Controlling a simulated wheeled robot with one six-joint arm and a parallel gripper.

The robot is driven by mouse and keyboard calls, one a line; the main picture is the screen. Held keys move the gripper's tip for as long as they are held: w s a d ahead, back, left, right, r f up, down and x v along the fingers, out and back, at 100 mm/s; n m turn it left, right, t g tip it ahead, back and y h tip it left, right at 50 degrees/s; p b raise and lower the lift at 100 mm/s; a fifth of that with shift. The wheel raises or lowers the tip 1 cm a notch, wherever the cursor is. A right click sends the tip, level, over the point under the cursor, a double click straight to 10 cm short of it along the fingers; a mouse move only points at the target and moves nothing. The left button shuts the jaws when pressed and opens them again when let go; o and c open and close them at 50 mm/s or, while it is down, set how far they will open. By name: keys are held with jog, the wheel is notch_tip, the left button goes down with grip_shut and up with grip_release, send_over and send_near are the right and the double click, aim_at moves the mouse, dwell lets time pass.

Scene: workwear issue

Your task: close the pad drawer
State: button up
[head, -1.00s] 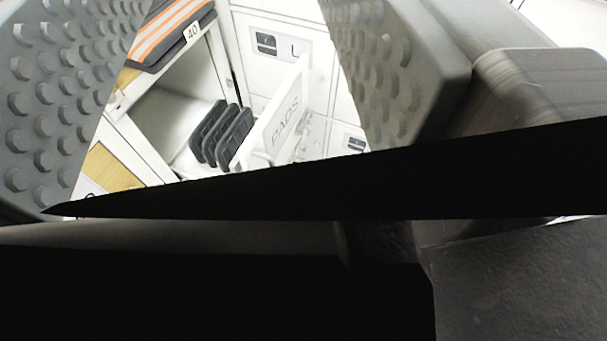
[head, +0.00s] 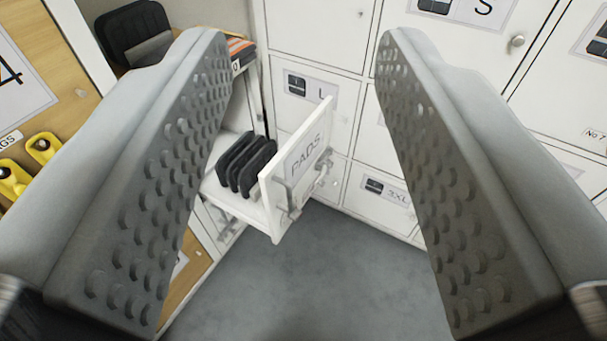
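The pad drawer (head: 300,165) stands pulled out of its cabinet, its white front marked PADS and fitted with a bar handle (head: 318,182). Several black pads (head: 246,163) stand upright in it. My gripper (head: 298,55) is open and empty, its two grey studded fingers spread wide to the left and right of the drawer in the picture. The drawer lies beyond the fingers, and neither finger visibly touches it. The left finger hides part of the cabinet.
White lockers (head: 315,35) with size labels fill the back and right. A wooden board (head: 40,75) with yellow items (head: 42,148) is at the left. Folded orange-striped clothing (head: 240,50) sits above the drawer. Grey floor (head: 320,275) is clear below.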

jog(key=c, duration=0.4)
jog(key=shift+w+f, duration=0.15)
jog(key=shift+w, duration=0.15)
jog(key=c, duration=0.3)
jog(key=w+d+f+g, duration=0.1)
jog(key=w+f+g, duration=0.1)
jog(key=w+f, duration=0.2)
jog(key=w+f+m+g, duration=0.1)
jog(key=w+f, duration=0.3)
jog(key=w, duration=0.3)
jog(key=w+d+f+m+g, duration=0.1)
jog(key=w+f+g, duration=0.1)
jog(key=w+f, duration=0.2)
jog(key=shift+w+d+f+g, duration=0.15)
jog(key=shift+w+d, duration=0.05)
jog(key=shift+w, duration=0.25)
jog(key=shift+w+d+f+g, duration=0.1)
jog(key=shift+w+d+g, duration=0.05)
jog(key=shift+w, duration=0.25)
grip_shut()
jog(key=m+g+y, duration=0.3)
jog(key=g, duration=0.2)
send_near(299, 149)
jog(key=shift+x, duration=2.35)
